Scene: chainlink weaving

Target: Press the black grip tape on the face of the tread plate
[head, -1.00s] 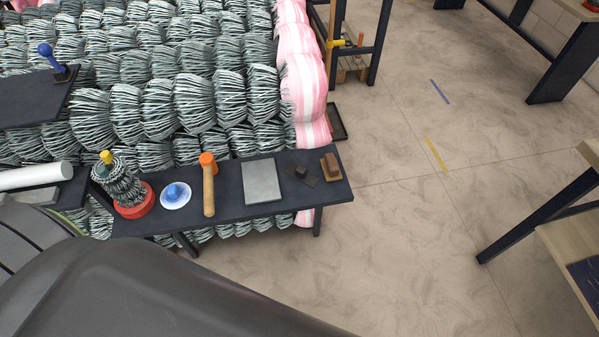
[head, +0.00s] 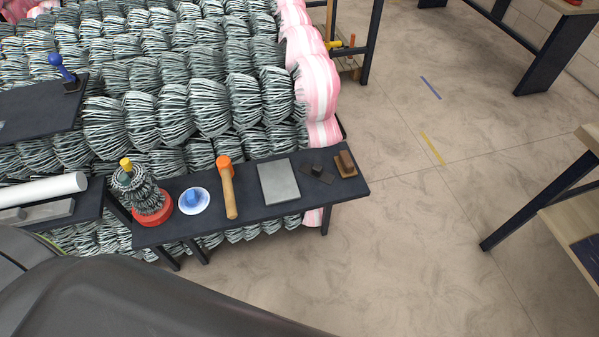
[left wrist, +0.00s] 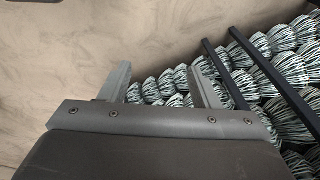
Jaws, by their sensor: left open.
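A flat grey square plate (head: 279,181), which looks like the tread plate, lies on the narrow dark bench (head: 258,206). Just right of it lies a thin dark piece (head: 328,180) with a small black block (head: 317,170) on it; this may be the grip tape, but it is too small to be sure. It lies beside the plate, apart from it. My left gripper (left wrist: 160,86) shows only in the left wrist view, open and empty, above the floor and wire rolls. The plate is not in that view. My right gripper is in neither view.
Along the bench stand a brown block (head: 345,164), an orange-headed mallet (head: 228,188), a blue item on a white dish (head: 194,200) and a wire bundle on a red base (head: 153,210). Wire mesh rolls (head: 208,104) fill the space behind. Open floor (head: 420,220) lies right.

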